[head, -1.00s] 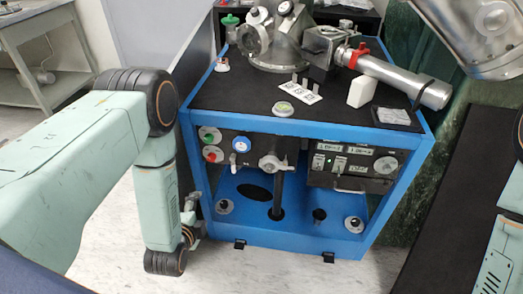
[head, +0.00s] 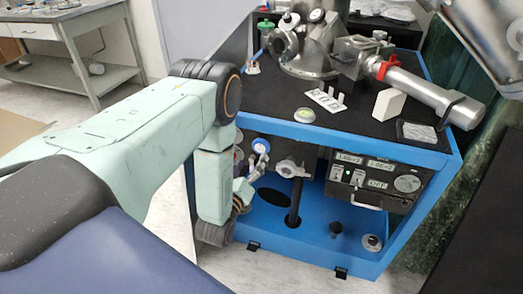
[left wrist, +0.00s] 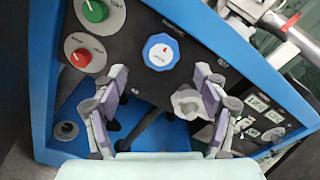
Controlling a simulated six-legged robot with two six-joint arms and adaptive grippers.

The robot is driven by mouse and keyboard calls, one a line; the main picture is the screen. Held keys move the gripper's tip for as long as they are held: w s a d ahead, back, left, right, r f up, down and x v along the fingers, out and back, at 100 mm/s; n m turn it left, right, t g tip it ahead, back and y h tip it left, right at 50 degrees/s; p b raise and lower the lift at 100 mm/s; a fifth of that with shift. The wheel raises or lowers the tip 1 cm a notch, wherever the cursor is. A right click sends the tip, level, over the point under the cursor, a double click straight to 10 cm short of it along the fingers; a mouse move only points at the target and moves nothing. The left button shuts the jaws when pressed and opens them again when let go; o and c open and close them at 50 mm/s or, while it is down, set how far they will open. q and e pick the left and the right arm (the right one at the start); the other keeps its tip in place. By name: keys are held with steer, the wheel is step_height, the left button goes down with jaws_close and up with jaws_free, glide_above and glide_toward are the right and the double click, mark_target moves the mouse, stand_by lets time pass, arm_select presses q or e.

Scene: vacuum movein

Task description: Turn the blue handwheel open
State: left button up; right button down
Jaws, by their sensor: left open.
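The blue handwheel (left wrist: 161,52) is a small faceted blue knob with a white face and a red mark, on the black front panel. In the head view the handwheel (head: 261,146) shows just right of my left wrist. My left gripper (left wrist: 158,88) is open and empty, its fingers spread below the handwheel in the left wrist view, with no clear contact. In the head view the left gripper (head: 253,175) is partly hidden by its own arm. My right gripper is not in view.
Green (left wrist: 96,11) and red (left wrist: 82,58) knobs sit left of the handwheel. A grey handle (left wrist: 187,103) lies close to the right finger. The blue frame (head: 310,255) surrounds the panel. Metal chambers (head: 315,50) stand on top. A switch box (head: 375,180) is at right.

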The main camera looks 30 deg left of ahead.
mark_target(260, 148)
arm_select(q)
steer(key=b+x, duration=0.1)
steer(key=x, duration=0.4)
steer(key=shift+w+f, duration=0.1)
steer(key=shift+w, duration=0.15)
steer(key=shift+w+a+b, duration=0.1)
steer(key=shift+w+b, duration=0.25)
steer(key=shift+w, duration=0.25)
steer(key=shift+c, duration=0.4)
steer(key=c, duration=1.1)
